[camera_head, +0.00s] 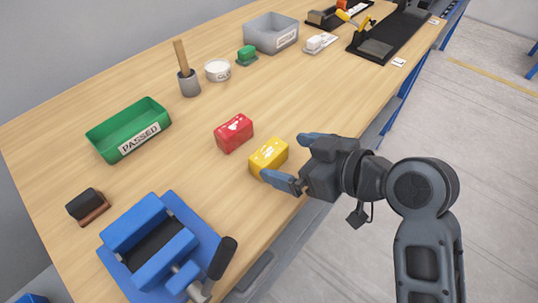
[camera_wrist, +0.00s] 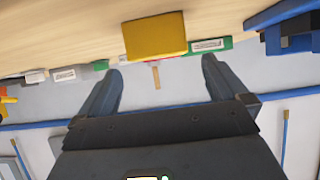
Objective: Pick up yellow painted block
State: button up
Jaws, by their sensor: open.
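The yellow painted block (camera_head: 268,157) sits on the wooden workbench near its front edge, with pale marks on its top. My gripper (camera_head: 281,156) is open, its blue-grey fingers spread on either side of the block's near end in the head view. In the wrist view the yellow block (camera_wrist: 155,36) lies beyond the fingertips, roughly centred between the two fingers of my gripper (camera_wrist: 161,66). Nothing is held between the fingers. The near finger hides a little of the block's lower edge in the head view.
A red block (camera_head: 233,132) stands just left of the yellow one. A blue vise (camera_head: 160,245) is at the near left. A green PASSED tray (camera_head: 128,131), grey bin (camera_head: 271,33), white tub (camera_head: 217,70) and brush in a cup (camera_head: 188,82) stand farther back. Bare bench (camera_head: 300,95) lies behind the yellow block.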

aim_at(270, 152)
jog(key=p+x, duration=0.1)
jog(key=x, duration=0.4)
jog(key=shift+c, duration=0.2)
jog(key=shift+r, duration=0.1)
jog(key=c, duration=1.1)
